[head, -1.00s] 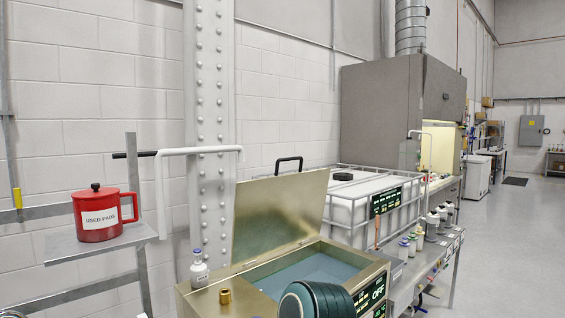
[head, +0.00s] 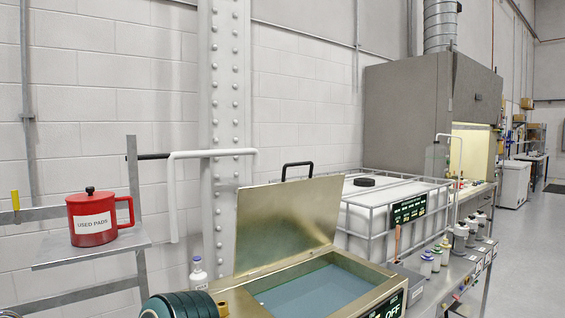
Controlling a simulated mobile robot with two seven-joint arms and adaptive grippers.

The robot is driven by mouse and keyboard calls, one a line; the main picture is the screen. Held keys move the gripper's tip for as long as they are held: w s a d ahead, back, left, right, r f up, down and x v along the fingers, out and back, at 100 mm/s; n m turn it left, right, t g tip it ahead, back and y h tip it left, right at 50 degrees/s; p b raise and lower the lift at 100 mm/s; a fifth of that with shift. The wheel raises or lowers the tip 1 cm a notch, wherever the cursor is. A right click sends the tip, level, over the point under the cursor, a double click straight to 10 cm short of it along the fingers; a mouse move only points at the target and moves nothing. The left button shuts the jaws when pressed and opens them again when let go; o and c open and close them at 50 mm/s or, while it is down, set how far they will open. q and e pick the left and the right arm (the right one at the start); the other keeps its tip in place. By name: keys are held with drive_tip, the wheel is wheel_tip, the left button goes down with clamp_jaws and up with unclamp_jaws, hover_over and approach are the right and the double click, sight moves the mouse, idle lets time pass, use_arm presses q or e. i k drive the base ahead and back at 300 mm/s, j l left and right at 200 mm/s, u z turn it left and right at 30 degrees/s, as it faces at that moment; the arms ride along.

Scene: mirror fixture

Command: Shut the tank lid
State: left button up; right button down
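The tank (head: 345,262) is an open metal box at the bottom centre of the head view, with blue-grey liquid or lining inside. Its lid (head: 285,225) is a flat brass-coloured panel, hinged at the left back side and standing up, leaning slightly back. A black handle (head: 298,165) is on the lid's top edge. A display on the tank front (head: 392,305) reads OFF and is partly cut off. A rounded dark green part, apparently of my arm, shows at the bottom left. Neither gripper is in view, and nothing touches the lid.
A red pot marked USED PADS (head: 93,217) stands on a metal shelf (head: 75,252) at the left. A white bottle (head: 198,274) and a brass fitting (head: 222,308) are by the tank's left edge. A caged white container (head: 390,205) stands behind. Open floor lies at the far right.

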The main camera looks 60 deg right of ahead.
sight(277, 224)
drive_tip(key=k+l+u, duration=0.15)
drive_tip(key=l, duration=0.15)
drive_tip(key=l+u, duration=0.2)
drive_tip(key=k+l+u, duration=0.15)
drive_tip(key=l, duration=0.2)
drive_tip(key=k+l+u, duration=0.2)
drive_tip(key=k+l, duration=0.35)
drive_tip(key=l, duration=0.3)
drive_tip(key=k+l+u, duration=0.2)
drive_tip(key=k+l, duration=0.45)
drive_tip(key=l, duration=0.1)
